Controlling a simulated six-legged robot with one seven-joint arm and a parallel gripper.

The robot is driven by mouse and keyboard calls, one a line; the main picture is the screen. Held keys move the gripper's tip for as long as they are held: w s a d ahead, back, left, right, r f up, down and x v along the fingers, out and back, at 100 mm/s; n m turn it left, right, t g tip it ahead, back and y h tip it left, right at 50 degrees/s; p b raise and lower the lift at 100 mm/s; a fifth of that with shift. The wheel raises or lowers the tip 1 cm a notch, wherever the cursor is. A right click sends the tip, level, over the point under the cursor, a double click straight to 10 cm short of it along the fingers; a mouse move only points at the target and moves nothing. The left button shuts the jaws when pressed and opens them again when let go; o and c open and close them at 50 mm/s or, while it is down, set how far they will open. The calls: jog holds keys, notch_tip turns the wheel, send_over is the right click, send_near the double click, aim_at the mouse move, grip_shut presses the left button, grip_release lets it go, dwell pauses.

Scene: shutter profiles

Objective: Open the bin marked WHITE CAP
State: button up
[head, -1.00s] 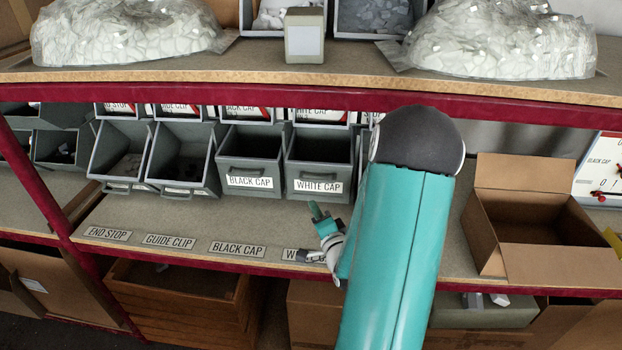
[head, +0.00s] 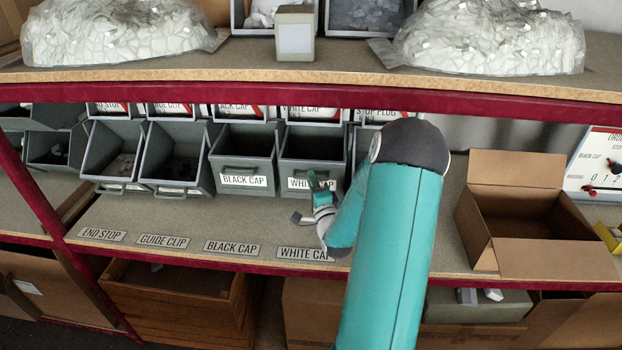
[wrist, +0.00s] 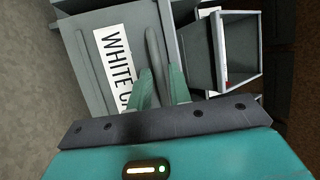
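The grey bin marked WHITE CAP (head: 312,150) stands in the row on the shelf, its front upright. It also shows in the wrist view (wrist: 92,65), with its white label and a bar handle (wrist: 155,50). My gripper (head: 318,180) is in front of the bin's label and partly covers it. In the wrist view, the two green fingers of my gripper (wrist: 162,78) are apart, near the lower end of the handle. I cannot tell whether they touch it. Nothing is held.
The BLACK CAP bin (head: 243,155) stands upright directly left. Two more bins, GUIDE CLIP (head: 175,160) and END STOP (head: 112,155), lean forward. An open cardboard box (head: 515,210) stands right of my arm. The red shelf edge (head: 250,95) runs above the bins.

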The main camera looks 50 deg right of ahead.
jog(key=shift+x, duration=0.95)
grip_shut()
jog(key=shift+s+a+f, duration=0.1)
jog(key=shift+a+f, duration=0.05)
jog(key=shift+s+a+f, duration=0.45)
jog(key=shift+a+f, duration=0.1)
jog(key=shift+f, duration=0.5)
jog(key=shift+s+a+f, duration=0.45)
jog(key=shift+a+f, duration=0.1)
jog(key=shift+f, duration=0.5)
jog(key=shift+s+a+f, duration=0.5)
jog(key=shift+a+f, duration=0.05)
jog(key=shift+f, duration=0.5)
